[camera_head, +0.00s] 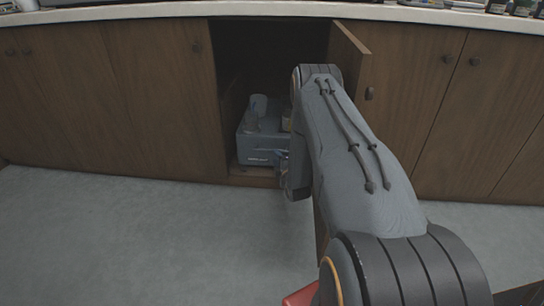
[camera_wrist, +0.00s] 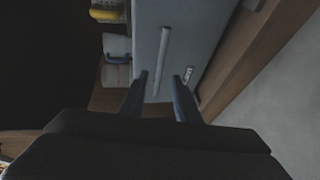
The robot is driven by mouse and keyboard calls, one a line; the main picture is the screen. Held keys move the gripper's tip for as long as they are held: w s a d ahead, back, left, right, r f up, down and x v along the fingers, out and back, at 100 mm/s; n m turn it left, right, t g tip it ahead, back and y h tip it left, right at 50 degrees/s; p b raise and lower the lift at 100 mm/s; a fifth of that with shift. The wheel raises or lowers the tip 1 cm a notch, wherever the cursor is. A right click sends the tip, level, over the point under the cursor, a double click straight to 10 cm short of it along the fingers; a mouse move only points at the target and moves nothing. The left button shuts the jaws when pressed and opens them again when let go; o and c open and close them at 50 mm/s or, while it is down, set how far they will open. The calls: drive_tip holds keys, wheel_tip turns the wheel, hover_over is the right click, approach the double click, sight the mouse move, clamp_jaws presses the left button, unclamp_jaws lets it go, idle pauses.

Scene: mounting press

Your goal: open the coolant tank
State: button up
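The coolant tank appears to be the grey-blue box (camera_head: 262,147) standing inside the open cabinet in the head view. In the wrist view its face (camera_wrist: 200,25) fills the upper middle, turned sideways, with a pale bar-like handle (camera_wrist: 163,60) and a small label (camera_wrist: 188,74). My gripper (camera_wrist: 160,76) is open in front of this face, its fingertips on either side of the handle's lower end in the picture. I cannot tell whether they touch the tank. In the head view my arm hides the tank's right side and most of the gripper.
An open cabinet door (camera_head: 349,65) is on the right. The floor (camera_head: 150,240) in front is clear.

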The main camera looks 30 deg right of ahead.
drive_tip(key=b+x, duration=0.2)
drive_tip(key=x, duration=0.4)
drive_tip(key=shift+w+b, duration=0.2)
drive_tip(key=shift+b, duration=0.1)
drive_tip(key=shift+f, duration=0.1)
clamp_jaws()
